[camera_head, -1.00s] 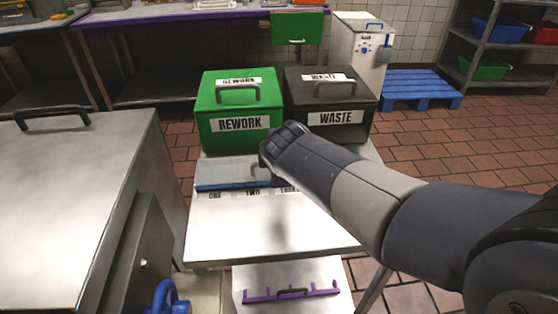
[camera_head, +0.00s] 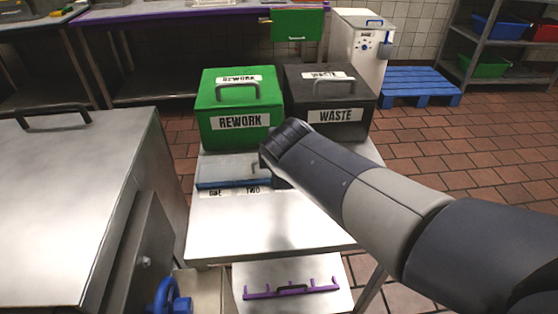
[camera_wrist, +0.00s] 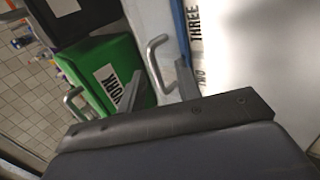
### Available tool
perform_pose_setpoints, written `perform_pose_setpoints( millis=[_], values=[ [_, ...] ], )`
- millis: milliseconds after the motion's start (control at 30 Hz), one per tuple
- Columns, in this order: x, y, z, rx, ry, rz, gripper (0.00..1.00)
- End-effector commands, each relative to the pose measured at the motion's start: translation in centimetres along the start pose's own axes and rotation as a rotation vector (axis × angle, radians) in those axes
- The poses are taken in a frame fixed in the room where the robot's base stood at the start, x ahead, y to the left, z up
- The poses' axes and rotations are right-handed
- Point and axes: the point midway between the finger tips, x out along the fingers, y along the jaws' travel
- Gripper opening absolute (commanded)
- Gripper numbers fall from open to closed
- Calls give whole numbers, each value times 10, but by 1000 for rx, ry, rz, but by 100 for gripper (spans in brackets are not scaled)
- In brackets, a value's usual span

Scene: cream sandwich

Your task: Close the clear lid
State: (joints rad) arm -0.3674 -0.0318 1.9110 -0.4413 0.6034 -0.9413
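The clear lid (camera_head: 225,168) is a greyish see-through panel over a blue-edged container (camera_head: 230,183) on the steel table. Labels ONE and TWO show along its front. A small grey handle stands on the lid; it also shows in the wrist view (camera_wrist: 155,50). I cannot tell if the lid is fully down. My gripper (camera_head: 280,182) is low at the container's right part, mostly hidden behind my own arm. In the wrist view one grey finger shows close beside the lid handle, seemingly apart from it.
A green REWORK box (camera_head: 240,122) and a black WASTE box (camera_head: 336,115) stand behind the container, both with handles on top. The table front (camera_head: 265,228) is bare. A steel cabinet (camera_head: 65,190) stands close on the left. A panel with a purple rack (camera_head: 292,289) is below the table front.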

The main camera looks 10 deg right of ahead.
Motion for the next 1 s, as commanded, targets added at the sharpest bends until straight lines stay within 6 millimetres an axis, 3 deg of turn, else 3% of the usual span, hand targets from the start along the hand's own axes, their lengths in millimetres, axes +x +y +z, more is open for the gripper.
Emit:
perform_pose_setpoints(
  millis=[200,433,1000],
  values=[
    [-45,2,-1,0,3,3,33],
    [-73,0,-1,0,1,-1,33],
    [-75,-1,0,1,-1,-4,33]
  ],
)
